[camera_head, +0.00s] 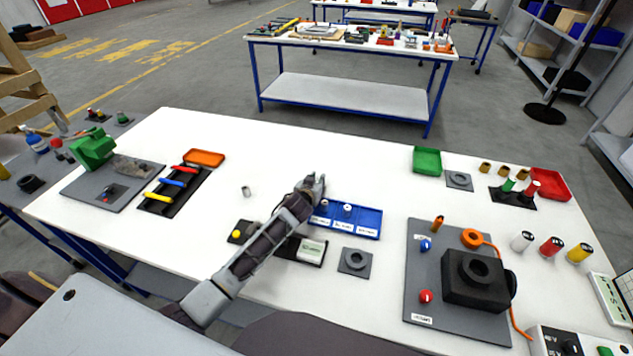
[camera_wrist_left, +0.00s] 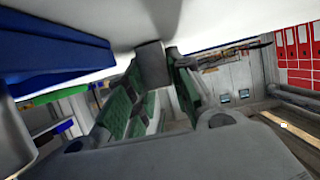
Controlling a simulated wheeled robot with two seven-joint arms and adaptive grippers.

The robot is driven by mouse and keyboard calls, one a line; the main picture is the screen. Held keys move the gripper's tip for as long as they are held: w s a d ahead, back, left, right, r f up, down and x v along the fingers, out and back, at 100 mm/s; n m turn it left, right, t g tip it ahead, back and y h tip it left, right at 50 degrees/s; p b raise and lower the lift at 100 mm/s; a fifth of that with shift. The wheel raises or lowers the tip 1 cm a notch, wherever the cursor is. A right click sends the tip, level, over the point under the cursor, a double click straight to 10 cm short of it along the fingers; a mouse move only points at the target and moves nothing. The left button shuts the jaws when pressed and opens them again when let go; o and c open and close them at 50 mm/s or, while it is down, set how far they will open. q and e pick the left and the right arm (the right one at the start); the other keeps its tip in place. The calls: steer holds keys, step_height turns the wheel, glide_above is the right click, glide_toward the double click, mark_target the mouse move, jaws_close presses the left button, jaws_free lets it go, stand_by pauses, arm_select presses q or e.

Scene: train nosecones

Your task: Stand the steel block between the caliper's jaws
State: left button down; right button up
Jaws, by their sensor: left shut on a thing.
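My left gripper (camera_head: 316,184) is above the back left of the blue tray (camera_head: 368,232). In the left wrist view its green-padded fingers (camera_wrist_left: 158,80) close on a small grey block (camera_wrist_left: 151,64), which I take to be the steel block. The head view does not show the block clearly. A dark item with a pale, display-like box (camera_head: 311,250) lies in front of the tray, partly behind my left forearm. It may be the caliper; I cannot make out its jaws. My right gripper is not in view.
Small metal pieces (camera_head: 347,209) stand in the labelled blue tray. A grey ring plate (camera_head: 355,261) lies in front of it. A small metal cylinder (camera_head: 246,191) stands left of my arm. A dark pad with a yellow knob (camera_head: 238,233) lies close to the forearm. The table's back middle is clear.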

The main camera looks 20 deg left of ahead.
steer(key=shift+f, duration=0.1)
arm_select(q)
steer(key=c, duration=1.3)
jaws_free()
steer(key=shift+f, duration=0.1)
steer(key=shift+r, duration=0.2)
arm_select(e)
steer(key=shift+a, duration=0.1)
